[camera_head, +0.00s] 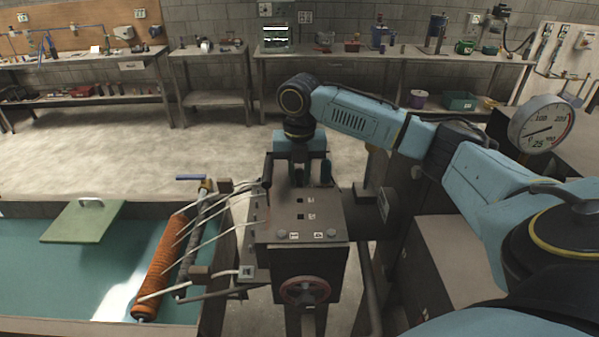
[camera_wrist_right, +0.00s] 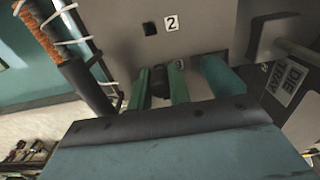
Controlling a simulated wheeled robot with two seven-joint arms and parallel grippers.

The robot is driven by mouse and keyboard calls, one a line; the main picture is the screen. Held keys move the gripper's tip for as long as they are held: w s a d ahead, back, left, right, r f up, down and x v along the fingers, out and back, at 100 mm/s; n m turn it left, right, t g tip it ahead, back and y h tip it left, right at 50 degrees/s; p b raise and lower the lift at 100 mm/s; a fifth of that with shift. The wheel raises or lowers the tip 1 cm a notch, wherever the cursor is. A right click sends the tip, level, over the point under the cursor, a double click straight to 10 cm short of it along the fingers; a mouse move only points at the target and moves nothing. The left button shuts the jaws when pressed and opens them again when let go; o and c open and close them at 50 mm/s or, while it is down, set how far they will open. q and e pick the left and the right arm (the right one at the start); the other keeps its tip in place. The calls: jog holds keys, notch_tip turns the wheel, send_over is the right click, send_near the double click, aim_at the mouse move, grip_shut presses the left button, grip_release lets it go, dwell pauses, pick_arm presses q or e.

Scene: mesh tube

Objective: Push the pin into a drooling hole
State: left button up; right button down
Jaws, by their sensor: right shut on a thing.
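My right gripper (camera_head: 299,184) reaches down over the far part of a grey metal box top (camera_head: 275,236). In the right wrist view its two green fingers (camera_wrist_right: 159,90) are shut on a dark piece (camera_wrist_right: 159,80), probably the pin, mostly hidden between them. A square hole (camera_wrist_right: 150,28) beside a "2" label lies apart from the fingers. A "3" label (camera_wrist_right: 179,65) shows just by the fingertips; its hole is hidden. In the head view two square holes (camera_head: 300,217) with labels show on the top. White strands stretch from the box's left side to an orange mesh tube (camera_head: 165,258).
A red handwheel (camera_head: 304,291) is on the box front. A dial gauge (camera_head: 542,124) stands at right. A green plate (camera_head: 84,221) lies on the teal surface (camera_head: 40,285) at left. In the right wrist view a "DIE TRAY" sign (camera_wrist_right: 286,80) is at right.

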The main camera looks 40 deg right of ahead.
jog(key=shift+f, duration=0.1)
jog(key=c, duration=1.2)
grip_release()
notch_tip(320, 180, up, 13)
jog(key=shift+r, duration=0.2)
